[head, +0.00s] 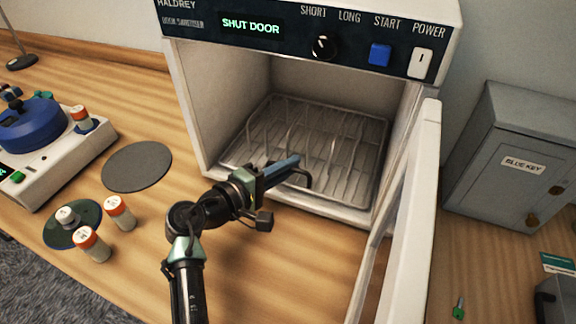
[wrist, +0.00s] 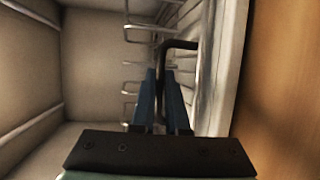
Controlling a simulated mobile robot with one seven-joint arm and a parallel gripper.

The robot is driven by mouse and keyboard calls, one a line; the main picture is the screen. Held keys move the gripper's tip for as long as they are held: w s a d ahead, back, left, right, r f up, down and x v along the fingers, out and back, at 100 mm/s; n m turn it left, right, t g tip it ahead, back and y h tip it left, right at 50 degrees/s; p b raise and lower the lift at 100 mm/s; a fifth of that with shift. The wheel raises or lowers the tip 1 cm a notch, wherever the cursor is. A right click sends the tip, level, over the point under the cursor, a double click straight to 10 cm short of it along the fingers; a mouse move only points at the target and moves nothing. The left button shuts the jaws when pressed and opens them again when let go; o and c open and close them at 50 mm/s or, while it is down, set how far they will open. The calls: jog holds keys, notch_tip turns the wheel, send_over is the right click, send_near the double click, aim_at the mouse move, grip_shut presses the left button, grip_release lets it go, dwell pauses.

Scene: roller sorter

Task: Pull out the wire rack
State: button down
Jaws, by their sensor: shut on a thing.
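The wire rack (head: 335,165) lies on the floor of the open white cabinet (head: 186,110), with several upright wire loops and nothing on it. Its dark handle (head: 306,176) sticks out at the front edge. My gripper (head: 290,163) is at the front of the cabinet opening, shut on this handle. In the wrist view the dark bent handle (wrist: 178,45) runs between the two blue fingers (wrist: 162,88), and the rack's wires (wrist: 130,88) show beyond. The fingers hide part of the handle.
The cabinet door (head: 412,215) stands open at the right. The panel's display (head: 251,26) reads "SHUT DOOR". A grey box (head: 510,150) labelled "BLUE KEY" stands beyond the door. Several capped vials (head: 120,212) and a dark round mat (head: 137,166) are at the left.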

jog(key=shift+s, duration=0.15)
dwell(0.3)
jog(key=s+a+p, duration=0.2)
jog(key=s, duration=0.4)
jog(key=s+a+p, duration=0.3)
jog(key=s, duration=0.3)
jog(key=s+a+p, duration=0.2)
jog(key=s, duration=0.4)
jog(key=shift+s+a, duration=0.15)
jog(key=shift+a, duration=0.15)
jog(key=c, duration=0.9)
grip_release()
jog(key=b+v, duration=0.1)
jog(key=v, duration=1.2)
